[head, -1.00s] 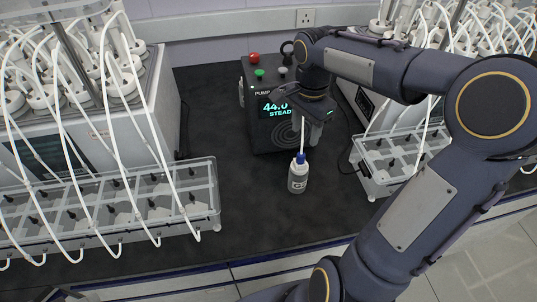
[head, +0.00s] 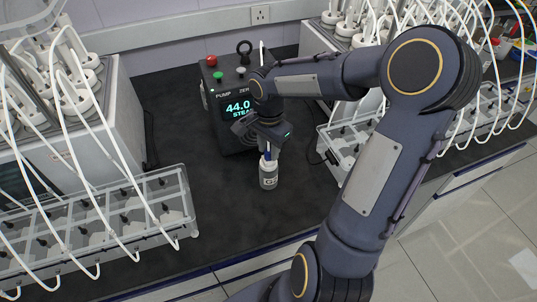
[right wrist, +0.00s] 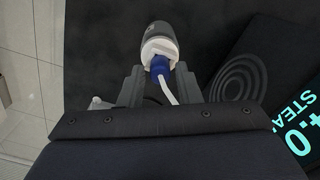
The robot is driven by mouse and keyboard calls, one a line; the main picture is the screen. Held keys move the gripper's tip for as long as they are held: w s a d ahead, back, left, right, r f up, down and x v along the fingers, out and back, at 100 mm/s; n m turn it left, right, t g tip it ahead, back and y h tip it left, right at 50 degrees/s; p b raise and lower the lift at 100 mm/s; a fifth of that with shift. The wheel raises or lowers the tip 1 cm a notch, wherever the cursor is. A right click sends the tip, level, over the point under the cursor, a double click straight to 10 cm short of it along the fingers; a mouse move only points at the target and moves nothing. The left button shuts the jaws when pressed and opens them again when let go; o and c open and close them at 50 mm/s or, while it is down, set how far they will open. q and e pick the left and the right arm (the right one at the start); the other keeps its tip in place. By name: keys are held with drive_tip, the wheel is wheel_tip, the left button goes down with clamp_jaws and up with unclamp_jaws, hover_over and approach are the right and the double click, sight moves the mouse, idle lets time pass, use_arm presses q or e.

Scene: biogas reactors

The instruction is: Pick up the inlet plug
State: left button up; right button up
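A small white bottle with a dark label (head: 268,181) stands on the black bench in front of the pump box. A blue plug (right wrist: 158,66) with a white tube (right wrist: 170,93) sits at the bottle's mouth; its blue also shows in the head view (head: 267,156). I take it for the inlet plug. My right gripper (head: 268,150) is just above the bottle, pointing down. In the right wrist view its two fingers (right wrist: 161,84) are apart, one on each side of the plug and tube, with gaps. My left gripper is out of view.
The pump box (head: 229,92), with a lit display and buttons, stands close behind the gripper. A clear compartment rack (head: 190,208) with white tubes is at left; another clear rack (head: 330,150) is at right. Bare bench lies left of the bottle.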

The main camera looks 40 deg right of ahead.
clamp_jaws()
drive_tip(key=shift+r, duration=0.1)
